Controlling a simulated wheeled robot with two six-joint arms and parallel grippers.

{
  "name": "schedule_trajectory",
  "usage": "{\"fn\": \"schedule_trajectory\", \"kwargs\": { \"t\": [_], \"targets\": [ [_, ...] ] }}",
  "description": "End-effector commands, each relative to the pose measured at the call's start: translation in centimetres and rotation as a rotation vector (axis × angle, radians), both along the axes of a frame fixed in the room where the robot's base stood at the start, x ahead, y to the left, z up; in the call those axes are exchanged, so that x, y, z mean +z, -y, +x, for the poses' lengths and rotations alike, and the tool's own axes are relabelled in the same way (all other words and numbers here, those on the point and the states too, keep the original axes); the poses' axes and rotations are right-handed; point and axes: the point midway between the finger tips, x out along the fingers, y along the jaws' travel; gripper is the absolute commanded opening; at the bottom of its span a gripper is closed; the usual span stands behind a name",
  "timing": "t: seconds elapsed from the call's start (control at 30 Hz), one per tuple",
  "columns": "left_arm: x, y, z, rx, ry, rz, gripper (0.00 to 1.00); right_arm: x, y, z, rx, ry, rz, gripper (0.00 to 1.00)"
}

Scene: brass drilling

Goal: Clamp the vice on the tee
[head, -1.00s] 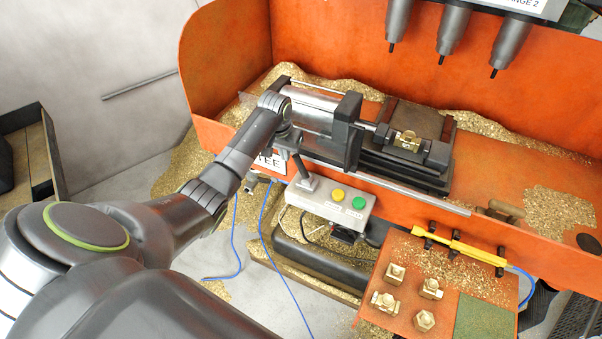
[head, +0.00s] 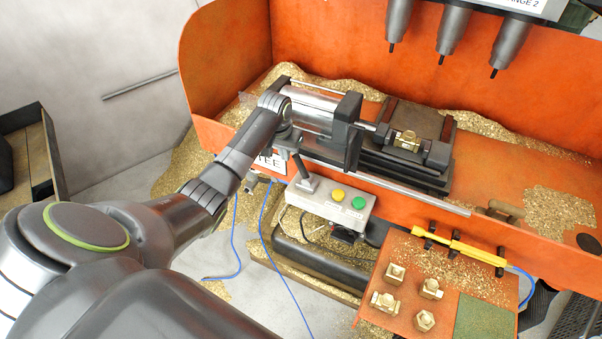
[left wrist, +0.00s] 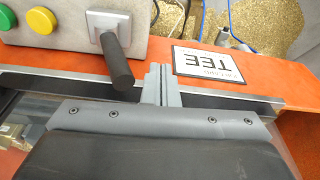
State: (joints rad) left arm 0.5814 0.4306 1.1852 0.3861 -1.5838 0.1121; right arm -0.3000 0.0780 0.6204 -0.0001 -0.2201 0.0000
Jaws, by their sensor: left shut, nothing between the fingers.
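A brass tee (head: 406,140) sits in the dark vice (head: 400,165), between its jaws. I cannot tell whether the jaws touch it. The vice's silver cylinder (head: 313,108) lies to the left. A black lever (head: 302,167) stands on a grey control box (head: 330,203) in front of the cylinder. My left gripper (head: 289,141) is by the lever's upper end, partly hidden by my wrist. In the left wrist view its fingers (left wrist: 160,82) are shut and empty, just right of the lever (left wrist: 118,65). My right gripper is not in view.
The box has a yellow button (head: 337,195) and a green button (head: 358,203). A TEE label (left wrist: 208,64) is on the orange edge. Several brass fittings (head: 396,274) stand on a tray (head: 460,285) at lower right. Spindles (head: 453,30) hang above; brass chips lie around.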

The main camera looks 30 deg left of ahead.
Motion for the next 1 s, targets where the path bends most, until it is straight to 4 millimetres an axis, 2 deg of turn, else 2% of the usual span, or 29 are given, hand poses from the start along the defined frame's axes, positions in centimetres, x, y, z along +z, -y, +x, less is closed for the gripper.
{"fn": "schedule_trajectory", "kwargs": {
  "t": [0.33, 0.8, 1.0],
  "targets": [
    [0.1, 0.2, 0.0, 0.0, 0.0, -0.001, 0.0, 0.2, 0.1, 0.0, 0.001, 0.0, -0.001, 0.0],
    [0.1, 3.1, 0.2, 0.0, -0.001, -0.002, 0.0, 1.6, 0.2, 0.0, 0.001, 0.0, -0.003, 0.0],
    [0.0, 4.3, 0.3, -0.002, -0.001, -0.003, 0.0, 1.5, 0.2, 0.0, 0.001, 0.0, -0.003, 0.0]
  ]
}}
